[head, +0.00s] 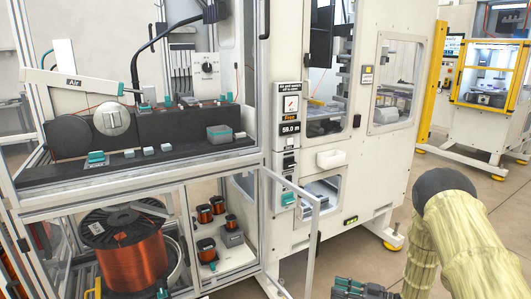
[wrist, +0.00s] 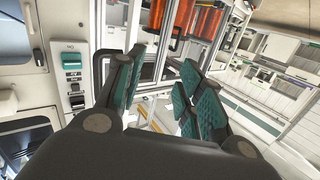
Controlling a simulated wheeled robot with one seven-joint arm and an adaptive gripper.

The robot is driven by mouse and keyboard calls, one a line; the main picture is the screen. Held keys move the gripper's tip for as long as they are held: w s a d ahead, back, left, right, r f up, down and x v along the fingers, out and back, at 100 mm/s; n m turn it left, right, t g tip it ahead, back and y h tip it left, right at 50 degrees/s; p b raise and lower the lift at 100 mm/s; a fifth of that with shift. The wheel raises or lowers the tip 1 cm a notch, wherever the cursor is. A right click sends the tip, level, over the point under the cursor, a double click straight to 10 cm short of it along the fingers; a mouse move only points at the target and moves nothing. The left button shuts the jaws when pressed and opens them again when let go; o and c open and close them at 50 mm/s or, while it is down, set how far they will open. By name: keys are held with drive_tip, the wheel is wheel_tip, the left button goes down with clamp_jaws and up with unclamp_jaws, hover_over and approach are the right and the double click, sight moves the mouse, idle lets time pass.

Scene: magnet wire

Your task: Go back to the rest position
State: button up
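My gripper (head: 362,288) shows at the bottom edge of the head view, right of centre, and is partly cut off by the frame. It hangs in front of the machine, apart from it. In the wrist view my gripper (wrist: 158,88) has its green-padded fingers spread apart, with nothing between them. My arm, in a pale yellow cover, comes in from the right of the head view.
A framed machine (head: 262,150) fills the left and centre, with a large copper wire spool (head: 133,262) and small spools (head: 206,252) in its lower bay. A glass door (head: 314,225) stands open near my gripper. Floor (head: 400,215) shows right; a yellow-framed machine (head: 490,75) stands behind.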

drive_tip(key=s+a+f+m+t+h, duration=0.25)
drive_tip(key=s+f+m+h, duration=0.2)
drive_tip(key=f, duration=0.35)
drive_tip(key=s+a+f+m+g+h, duration=0.1)
drive_tip(key=s+f+m+g+h, duration=0.25)
drive_tip(key=s, duration=0.55)
drive_tip(key=s+f+m+h, duration=0.2)
drive_tip(key=s+f+h, duration=0.3)
drive_tip(key=s, duration=0.5)
drive_tip(key=s+m+g+h, duration=0.2)
drive_tip(key=s+g, duration=0.5)
drive_tip(key=s, duration=1.6)
wheel_tip(320, 180, up, 19)
drive_tip(key=p, duration=1.9)
drive_tip(key=shift+w+d, duration=0.25)
drive_tip(key=shift+d, duration=0.2)
drive_tip(key=shift+d+m, duration=0.1)
drive_tip(key=shift+m, duration=0.2)
